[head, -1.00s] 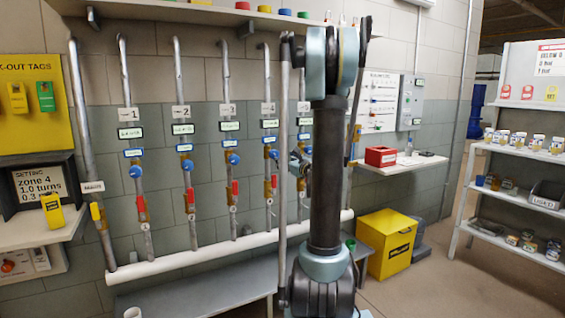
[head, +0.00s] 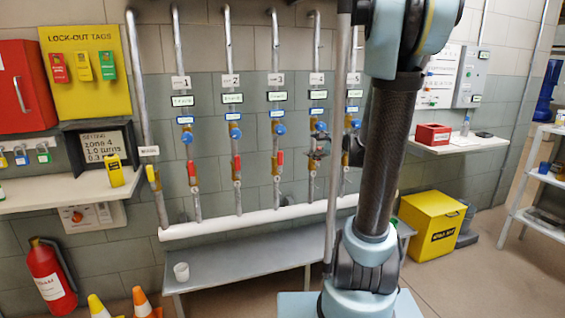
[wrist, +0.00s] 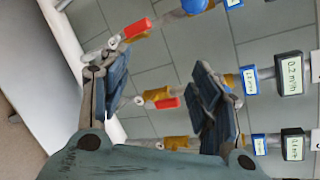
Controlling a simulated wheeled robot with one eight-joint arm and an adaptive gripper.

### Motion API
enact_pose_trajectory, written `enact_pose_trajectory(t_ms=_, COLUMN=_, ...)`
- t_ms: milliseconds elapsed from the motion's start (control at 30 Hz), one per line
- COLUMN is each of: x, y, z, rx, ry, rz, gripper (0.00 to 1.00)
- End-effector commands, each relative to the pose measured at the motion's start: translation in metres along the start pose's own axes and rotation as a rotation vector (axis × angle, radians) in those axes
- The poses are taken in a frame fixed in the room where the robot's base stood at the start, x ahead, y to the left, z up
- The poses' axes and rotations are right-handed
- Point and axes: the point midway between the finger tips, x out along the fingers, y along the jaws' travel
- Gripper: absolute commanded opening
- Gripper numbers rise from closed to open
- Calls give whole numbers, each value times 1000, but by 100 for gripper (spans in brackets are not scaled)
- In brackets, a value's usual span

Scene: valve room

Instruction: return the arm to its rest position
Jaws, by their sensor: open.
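My arm (head: 385,150) stands in the right half of the head view, its dark lower link leaning a little to the right. My gripper (head: 320,144) shows small in front of the fourth pipe. In the wrist view my gripper (wrist: 160,85) has its two fingers wide apart. A red valve handle (wrist: 166,103) and brass fittings show beyond the gap between them. Nothing is held. Whether a finger touches a pipe cannot be told.
Several numbered pipes with blue knobs and red handles rise from a white header pipe (head: 260,217). A grey bench (head: 245,255) stands below. A yellow bin (head: 430,222), red extinguisher (head: 50,275) and cones (head: 142,303) stand on the floor. A wall shelf (head: 460,143) is at right.

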Motion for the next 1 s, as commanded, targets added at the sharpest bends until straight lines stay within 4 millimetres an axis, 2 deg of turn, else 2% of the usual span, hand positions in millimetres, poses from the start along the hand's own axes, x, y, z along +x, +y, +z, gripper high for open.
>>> enact_pose_trajectory(t_ms=33, x=-6, y=16, z=7, rx=-73, ry=8, rz=44, gripper=58)
enact_pose_trajectory(t_ms=200, x=-29, y=65, z=20, rx=-331, ry=31, rz=199, gripper=58)
enact_pose_trajectory(t_ms=433, x=-70, y=131, z=23, rx=-666, ry=39, rz=419, gripper=58)
enact_pose_trajectory(t_ms=700, x=-129, y=201, z=8, rx=-1034, ry=17, rz=696, gripper=58)
enact_pose_trajectory(t_ms=1000, x=-204, y=261, z=-24, rx=-1392, ry=-46, rz=1022, gripper=58)
